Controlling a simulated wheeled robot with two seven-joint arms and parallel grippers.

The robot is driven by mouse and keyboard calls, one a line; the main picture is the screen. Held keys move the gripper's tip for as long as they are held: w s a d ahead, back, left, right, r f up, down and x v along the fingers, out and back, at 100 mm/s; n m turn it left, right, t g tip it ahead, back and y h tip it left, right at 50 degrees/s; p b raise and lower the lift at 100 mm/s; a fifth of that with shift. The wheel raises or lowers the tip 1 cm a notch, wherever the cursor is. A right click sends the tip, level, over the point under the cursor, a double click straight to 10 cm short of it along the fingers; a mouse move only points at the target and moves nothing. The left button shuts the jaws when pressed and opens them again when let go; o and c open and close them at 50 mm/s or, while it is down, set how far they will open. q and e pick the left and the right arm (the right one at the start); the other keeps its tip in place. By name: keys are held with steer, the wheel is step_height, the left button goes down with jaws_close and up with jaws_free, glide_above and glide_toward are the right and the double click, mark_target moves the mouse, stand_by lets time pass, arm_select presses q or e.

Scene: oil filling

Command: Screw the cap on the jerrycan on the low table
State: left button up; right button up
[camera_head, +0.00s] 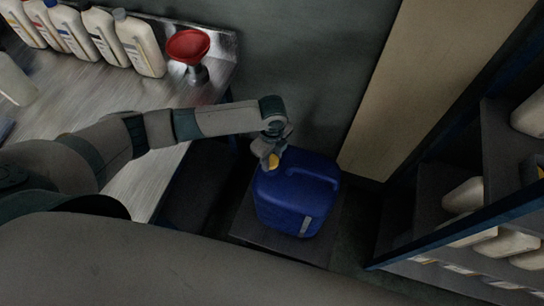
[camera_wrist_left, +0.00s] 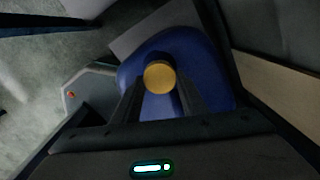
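The blue jerrycan (camera_head: 297,199) stands upright on the low dark table (camera_head: 250,226), its handle along the top right. The yellow cap (camera_head: 273,160) is over the jerrycan's top left corner, at the fingertips of my left gripper (camera_head: 270,150). In the left wrist view the round cap (camera_wrist_left: 159,77) is between the two fingers of the left gripper (camera_wrist_left: 160,85), with the blue jerrycan (camera_wrist_left: 215,85) behind it. I cannot tell whether the fingers touch the cap, nor whether it sits on the opening. The opening is hidden. My right gripper is out of view.
A metal workbench (camera_head: 95,95) at the left carries several white bottles (camera_head: 140,45) and a red funnel (camera_head: 188,46). Shelves (camera_head: 500,150) with white containers stand at the right. A beige panel (camera_head: 420,80) leads up the wall behind the low table.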

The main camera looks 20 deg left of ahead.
arm_select(q)
steer(key=o, duration=0.4)
step_height(320, 180, up, 18)
steer(key=b, duration=0.2)
steer(key=shift+f, duration=0.25)
steer(key=shift+d+f, duration=0.1)
stand_by(0.6)
